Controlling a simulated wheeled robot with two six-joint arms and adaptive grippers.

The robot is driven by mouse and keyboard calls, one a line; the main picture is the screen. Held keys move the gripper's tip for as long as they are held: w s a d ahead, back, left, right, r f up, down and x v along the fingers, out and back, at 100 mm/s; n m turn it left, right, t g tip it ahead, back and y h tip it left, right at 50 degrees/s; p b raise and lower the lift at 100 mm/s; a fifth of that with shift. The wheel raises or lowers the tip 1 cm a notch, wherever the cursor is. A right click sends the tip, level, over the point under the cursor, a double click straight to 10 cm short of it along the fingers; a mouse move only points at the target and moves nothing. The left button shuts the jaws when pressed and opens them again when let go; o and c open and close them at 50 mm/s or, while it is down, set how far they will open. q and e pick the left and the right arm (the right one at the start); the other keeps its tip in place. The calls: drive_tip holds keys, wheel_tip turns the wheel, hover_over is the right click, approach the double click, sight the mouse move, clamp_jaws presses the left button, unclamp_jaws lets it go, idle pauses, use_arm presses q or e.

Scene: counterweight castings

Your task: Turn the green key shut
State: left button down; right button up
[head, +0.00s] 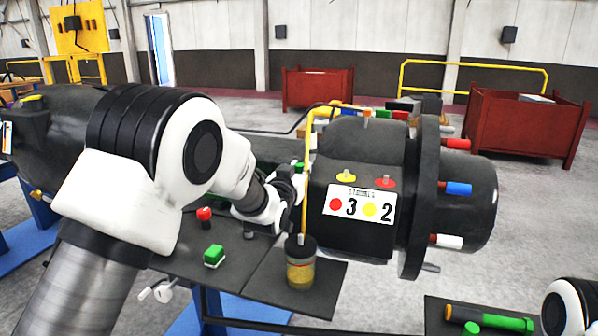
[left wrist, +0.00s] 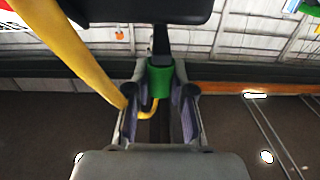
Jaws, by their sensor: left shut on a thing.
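The green key (left wrist: 160,78) sits between the two fingertips of my left gripper (left wrist: 160,88) in the left wrist view, and the fingers are shut on it. A dark stem runs from the key toward a dark body above. In the head view my left gripper (head: 290,188) reaches the left side of the dark casting (head: 358,150), beside a yellow pipe. A small piece of the green key (head: 300,168) shows there; the rest is hidden by the gripper. My right gripper does not show; only a part of my right arm is at the lower right corner.
A yellow pipe (left wrist: 75,50) passes close to the left finger. A tool with a green end (head: 505,322) lies at the lower right.

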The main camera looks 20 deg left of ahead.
use_arm(q)
drive_tip(key=c, duration=1.1)
unclamp_jaws()
drive_tip(key=shift+o, duration=0.6)
drive_tip(key=shift+w+d+f, duration=0.15)
drive_tip(key=shift+w, duration=0.05)
drive_tip(key=shift+s, duration=0.45)
drive_tip(key=s, duration=1.1)
drive_tip(key=shift+a, duration=0.25)
